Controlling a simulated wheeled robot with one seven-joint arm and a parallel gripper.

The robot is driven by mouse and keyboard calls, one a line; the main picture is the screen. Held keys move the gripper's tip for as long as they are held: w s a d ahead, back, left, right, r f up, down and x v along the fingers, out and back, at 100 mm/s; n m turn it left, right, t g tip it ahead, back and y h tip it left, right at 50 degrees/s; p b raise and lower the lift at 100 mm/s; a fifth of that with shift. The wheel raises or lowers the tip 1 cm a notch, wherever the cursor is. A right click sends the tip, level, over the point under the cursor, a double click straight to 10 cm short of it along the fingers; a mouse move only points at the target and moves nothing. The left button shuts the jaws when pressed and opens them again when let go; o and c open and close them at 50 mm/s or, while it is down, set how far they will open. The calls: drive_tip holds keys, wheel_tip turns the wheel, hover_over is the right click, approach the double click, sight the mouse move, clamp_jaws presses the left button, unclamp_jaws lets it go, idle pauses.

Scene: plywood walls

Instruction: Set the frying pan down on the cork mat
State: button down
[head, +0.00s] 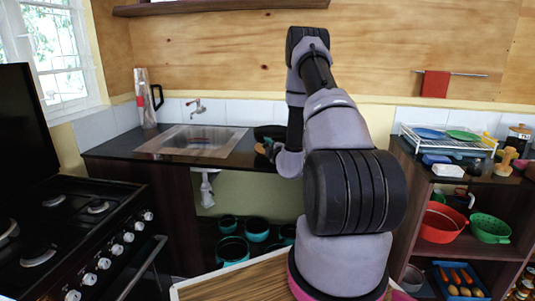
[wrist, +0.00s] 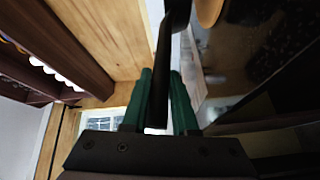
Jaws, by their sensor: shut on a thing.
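My gripper (wrist: 161,76) is shut on the black handle of the frying pan (wrist: 164,50), which runs between its two green fingers in the wrist view. In the head view the pan (head: 270,132) shows as a dark shape above the counter, right of the sink, partly hidden by my arm. A tan edge, probably the cork mat (wrist: 208,11), shows at the top of the wrist view, close to the handle. Only small brown bits show near there in the head view. I cannot tell whether the pan touches the mat.
The dark counter (head: 112,150) holds a sink (head: 193,142) with a tap (head: 196,108). A black stove (head: 75,225) stands at left. A shelf unit at right holds a dish rack (head: 445,138), a red colander (head: 441,222) and a green one (head: 490,228). Several teal pots sit under the counter.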

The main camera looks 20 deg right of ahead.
drive_tip(key=shift+f, duration=1.9)
drive_tip(key=c, duration=0.7)
unclamp_jaws()
drive_tip(key=shift+s, duration=0.1)
